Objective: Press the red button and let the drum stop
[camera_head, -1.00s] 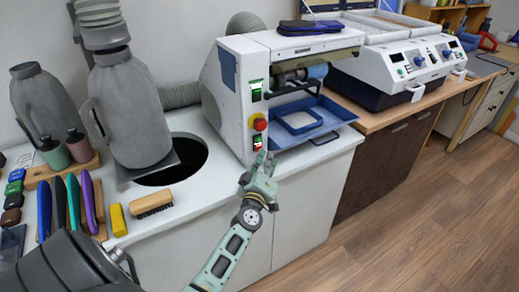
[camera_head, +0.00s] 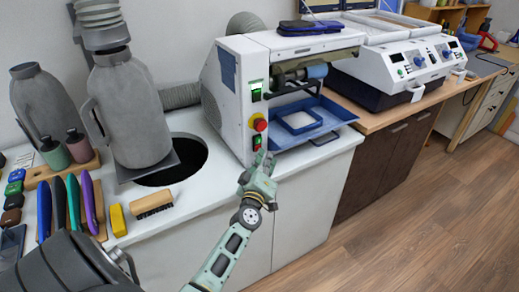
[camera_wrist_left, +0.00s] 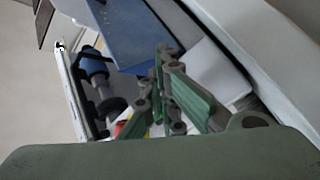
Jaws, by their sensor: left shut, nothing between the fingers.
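The white machine (camera_head: 235,95) stands on the white counter. Its front panel carries a red knob on a yellow base (camera_head: 260,124), and below it a small green and red switch (camera_head: 257,143). The drum (camera_head: 291,77) with a blue end sits in the machine's opening; I cannot tell whether it turns. My left gripper (camera_head: 264,158) is shut and empty, its tips just below the switch; contact is unclear. Its green fingers (camera_wrist_left: 170,90) fill the middle of the left wrist view, mostly hiding the panel. My right gripper is not in view.
A blue tray (camera_head: 340,112) juts from the machine, right of my left gripper. A round dark hole (camera_head: 190,165) opens in the counter at left. A brush (camera_head: 151,203) and a yellow block (camera_head: 118,220) lie near the front edge.

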